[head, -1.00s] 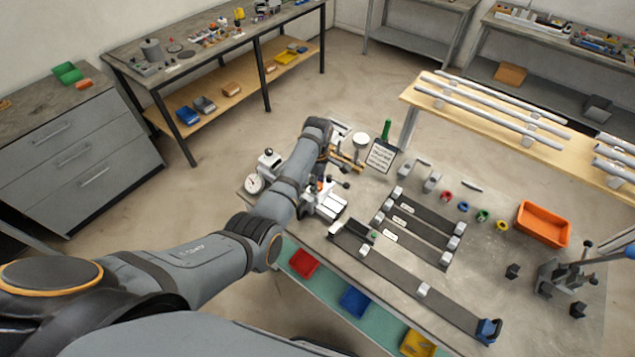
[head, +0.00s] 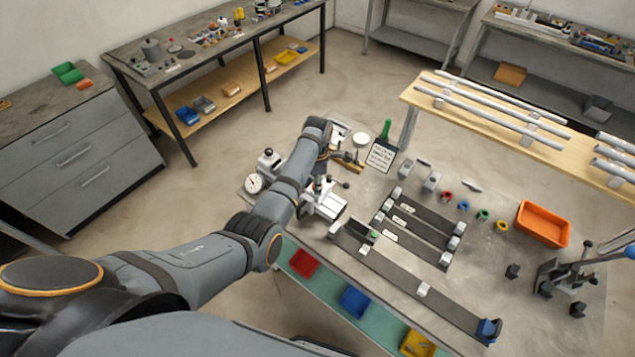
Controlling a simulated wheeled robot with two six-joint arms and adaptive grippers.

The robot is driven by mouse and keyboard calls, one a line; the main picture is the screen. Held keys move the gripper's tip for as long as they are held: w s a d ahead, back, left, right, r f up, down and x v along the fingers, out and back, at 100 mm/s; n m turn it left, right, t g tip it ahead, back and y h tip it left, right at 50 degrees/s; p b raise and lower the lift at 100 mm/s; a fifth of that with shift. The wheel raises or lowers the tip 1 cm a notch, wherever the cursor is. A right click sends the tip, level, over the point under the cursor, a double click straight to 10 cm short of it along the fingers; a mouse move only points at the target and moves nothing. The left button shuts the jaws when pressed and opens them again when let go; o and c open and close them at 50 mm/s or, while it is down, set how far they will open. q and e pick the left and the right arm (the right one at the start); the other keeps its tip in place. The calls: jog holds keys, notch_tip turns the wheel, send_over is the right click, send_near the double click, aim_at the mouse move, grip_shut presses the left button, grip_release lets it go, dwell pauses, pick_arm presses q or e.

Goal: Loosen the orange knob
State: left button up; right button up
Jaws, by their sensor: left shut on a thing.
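My left arm reaches in from the left, over the near-left corner of the jig table (head: 405,285). My left gripper (head: 322,177) points down at a small white and grey clamp fixture (head: 326,204). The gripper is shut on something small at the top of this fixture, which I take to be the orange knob. No orange shows there now, as the wrist and fingers cover the spot. A black ball-ended lever (head: 345,184) sticks out to the right of the fixture. My right gripper is not in view.
A dial gauge (head: 253,183) stands left of the arm. A card (head: 381,155) and a green-handled tool (head: 386,129) are behind the gripper. Dark rails with white blocks (head: 423,290), coloured rings (head: 464,207), an orange bin (head: 543,224) and a lever press (head: 560,280) lie to the right.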

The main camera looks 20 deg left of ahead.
pick_arm(q)
jog(key=o, duration=1.2)
jog(key=shift+c, duration=0.2)
notch_tip(320, 180, up, 12)
